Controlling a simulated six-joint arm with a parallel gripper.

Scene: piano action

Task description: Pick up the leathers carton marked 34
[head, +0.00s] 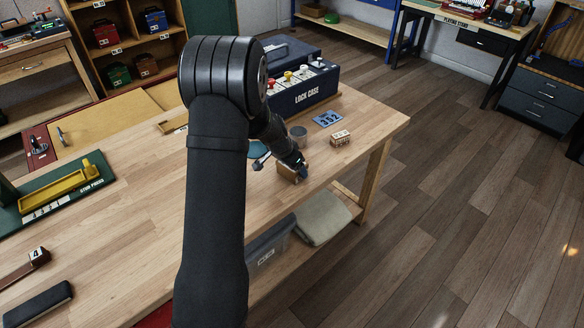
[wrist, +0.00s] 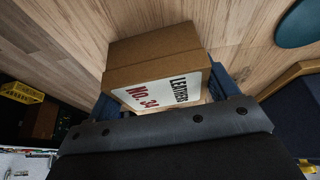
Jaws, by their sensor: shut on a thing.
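The leathers carton (wrist: 155,62) is a brown cardboard box with a white label reading "LEATHERS No. 34" in the wrist view. My gripper (wrist: 164,90) has one blue finger on each side of it and is shut on it. In the head view the carton (head: 288,173) shows near the bench's front right edge, partly hidden by my gripper (head: 298,170). I cannot tell whether its base touches the bench top.
A small labelled box (head: 340,138), a grey tin (head: 298,132) and a blue number plate (head: 327,119) are close behind the carton. The dark lock case (head: 305,98) stands farther back. A teal round thing (wrist: 299,22) lies nearby. The wooden bench (head: 372,122) is clear at its right corner.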

